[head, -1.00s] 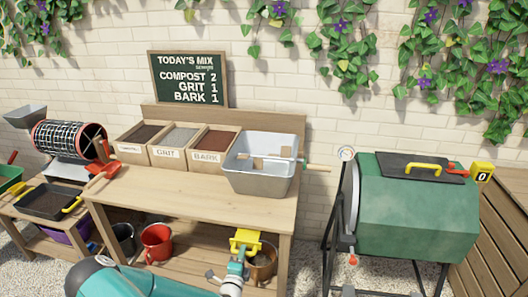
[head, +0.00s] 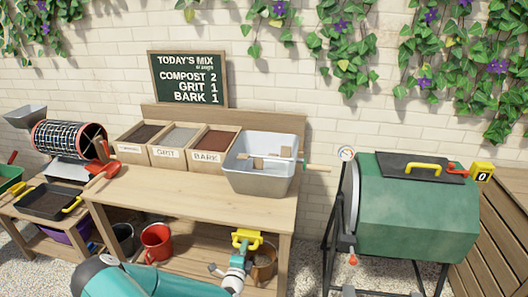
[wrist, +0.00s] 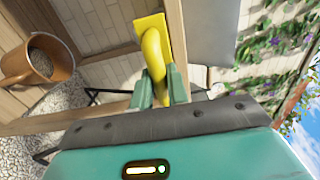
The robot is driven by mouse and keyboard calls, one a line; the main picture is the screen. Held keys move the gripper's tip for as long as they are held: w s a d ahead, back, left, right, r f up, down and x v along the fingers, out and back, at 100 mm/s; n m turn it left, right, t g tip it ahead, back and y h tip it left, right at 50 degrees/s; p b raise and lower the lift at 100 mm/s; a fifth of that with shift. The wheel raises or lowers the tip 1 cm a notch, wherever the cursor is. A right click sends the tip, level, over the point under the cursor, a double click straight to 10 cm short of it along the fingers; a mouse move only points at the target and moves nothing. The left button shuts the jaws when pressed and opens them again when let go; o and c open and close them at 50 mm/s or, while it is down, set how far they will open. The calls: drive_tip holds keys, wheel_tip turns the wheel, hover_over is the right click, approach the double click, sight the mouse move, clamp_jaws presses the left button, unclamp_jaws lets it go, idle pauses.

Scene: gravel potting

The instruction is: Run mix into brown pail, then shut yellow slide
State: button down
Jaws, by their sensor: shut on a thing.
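The yellow slide (head: 247,236) shows at the front edge of the bench, below the grey metal trough (head: 262,183). In the wrist view its yellow plate and curved handle (wrist: 152,42) reach up from between my fingers. My gripper (wrist: 160,86) is shut on that handle; in the head view my gripper (head: 241,255) is just under the bench front. The brown pail (head: 266,264) stands below, right of my gripper and partly hidden by it. In the wrist view the brown pail (wrist: 22,68) is at the left, with grainy grey-brown mix inside.
A red pail (head: 157,243) and a dark pail (head: 124,237) stand under the bench (head: 150,196). A green drum (head: 415,215) on a frame stands to the right. Compost, grit and bark bins line the bench back. Gravel covers the ground.

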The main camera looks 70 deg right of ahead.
drive_tip(key=shift+s+d, duration=0.1)
drive_tip(key=shift+s, duration=0.1)
drive_tip(key=shift+w+d, duration=0.15)
drive_tip(key=shift+d, duration=0.75)
drive_tip(key=c, duration=1)
unclamp_jaws()
drive_tip(key=shift+w, duration=0.15)
drive_tip(key=s+a, duration=0.1)
drive_tip(key=a, duration=0.7)
drive_tip(key=shift+s+a, duration=0.15)
drive_tip(key=shift+a, duration=0.25)
